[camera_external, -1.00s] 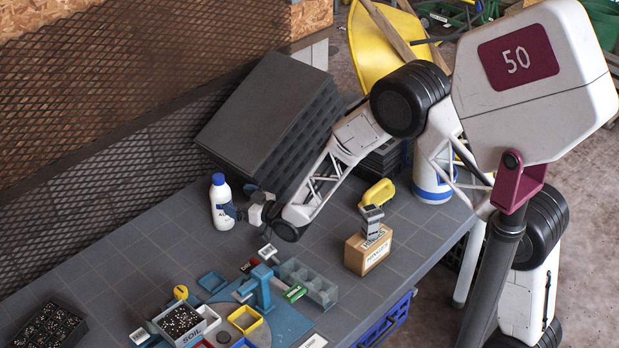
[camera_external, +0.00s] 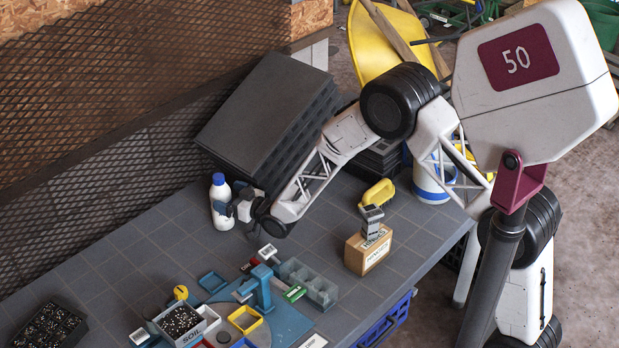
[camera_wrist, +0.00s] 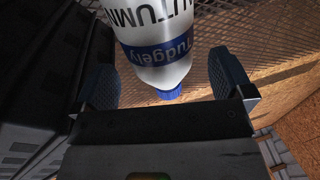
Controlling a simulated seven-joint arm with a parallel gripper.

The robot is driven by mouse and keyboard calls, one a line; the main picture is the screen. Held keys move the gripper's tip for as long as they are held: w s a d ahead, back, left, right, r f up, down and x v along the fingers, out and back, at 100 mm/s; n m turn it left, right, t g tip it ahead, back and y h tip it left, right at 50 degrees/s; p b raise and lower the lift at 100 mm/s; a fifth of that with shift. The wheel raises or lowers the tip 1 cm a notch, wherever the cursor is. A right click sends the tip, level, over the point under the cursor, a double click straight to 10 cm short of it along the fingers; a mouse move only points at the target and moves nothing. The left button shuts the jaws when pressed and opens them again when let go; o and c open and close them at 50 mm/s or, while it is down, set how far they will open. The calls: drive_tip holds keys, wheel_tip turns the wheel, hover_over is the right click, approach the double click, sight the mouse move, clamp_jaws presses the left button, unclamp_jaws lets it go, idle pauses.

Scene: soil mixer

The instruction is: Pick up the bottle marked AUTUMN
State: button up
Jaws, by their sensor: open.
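The white bottle with a blue cap (camera_external: 221,207) stands upright on the grey table near the mesh wall. In the wrist view the bottle (camera_wrist: 155,50) shows upside down, with AUTUMN partly cut off by the top edge, and a blue band below it. My gripper (camera_external: 229,203) is at the bottle's right side. In the wrist view my gripper (camera_wrist: 168,80) is open, with one blue finger on each side of the bottle. Gaps show between the bottle and both fingers there. The bottle's base is out of the wrist view.
A stack of black trays (camera_external: 262,110) stands close behind and to the right of the bottle. A cardboard box (camera_external: 368,252) is to the right. A blue mixer station (camera_external: 262,290), small bins and a dark tray (camera_external: 48,330) fill the front. Open table lies left of the bottle.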

sight(220, 193)
drive_tip(key=shift+x, duration=1.85)
drive_tip(key=shift+s, duration=0.1)
drive_tip(key=c, duration=1.4)
